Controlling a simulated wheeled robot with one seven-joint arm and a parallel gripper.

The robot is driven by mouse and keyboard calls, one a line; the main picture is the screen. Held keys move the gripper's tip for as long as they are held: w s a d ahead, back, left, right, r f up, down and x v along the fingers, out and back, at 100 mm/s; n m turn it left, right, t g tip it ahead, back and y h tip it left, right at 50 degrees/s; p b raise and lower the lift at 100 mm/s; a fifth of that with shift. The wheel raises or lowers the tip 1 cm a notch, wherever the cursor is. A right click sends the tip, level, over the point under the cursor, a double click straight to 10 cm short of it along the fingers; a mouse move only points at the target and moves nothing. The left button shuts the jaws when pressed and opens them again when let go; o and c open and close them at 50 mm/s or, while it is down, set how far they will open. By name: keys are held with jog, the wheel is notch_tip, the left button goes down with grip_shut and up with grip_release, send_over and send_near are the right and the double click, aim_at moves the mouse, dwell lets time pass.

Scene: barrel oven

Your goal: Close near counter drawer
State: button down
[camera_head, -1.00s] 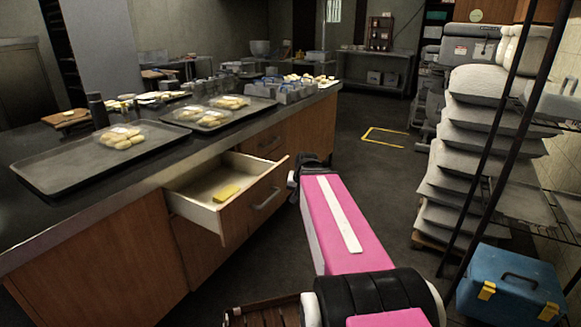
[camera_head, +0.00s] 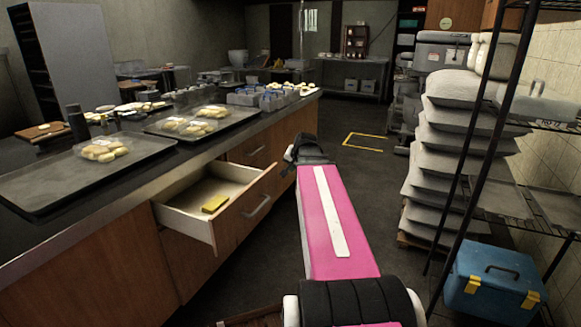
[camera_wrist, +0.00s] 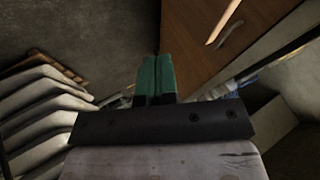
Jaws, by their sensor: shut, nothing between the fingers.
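The near counter drawer (camera_head: 232,217) stands pulled out from the counter in the head view. It has a wooden front with a metal handle (camera_head: 257,207) and pale inner walls. A yellow block (camera_head: 214,204) lies inside it. My pink arm reaches forward to the right of the drawer. My gripper is at the far end of the arm, beyond the drawer front and mostly hidden by the wrist. In the wrist view, the green fingers of my gripper (camera_wrist: 155,75) are together and empty. A brown wooden panel (camera_wrist: 192,35) shows to their right.
The counter (camera_head: 105,240) carries trays (camera_head: 45,190) and clear packs of pale rolls (camera_head: 100,150). Stacked pale sacks (camera_head: 455,130), a dark rack and a blue toolbox (camera_head: 495,280) stand at the right. Open floor lies between counter and sacks.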

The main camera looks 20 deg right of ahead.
jog(key=w+a+f, duration=0.3)
jog(key=w+f, duration=0.2)
jog(key=w, duration=0.2)
jog(key=shift+a+f, duration=0.15)
jog(key=shift+f, duration=0.15)
jog(key=shift+w+a, duration=0.1)
jog(key=w+a, duration=1.7)
jog(key=shift+w+a, duration=0.15)
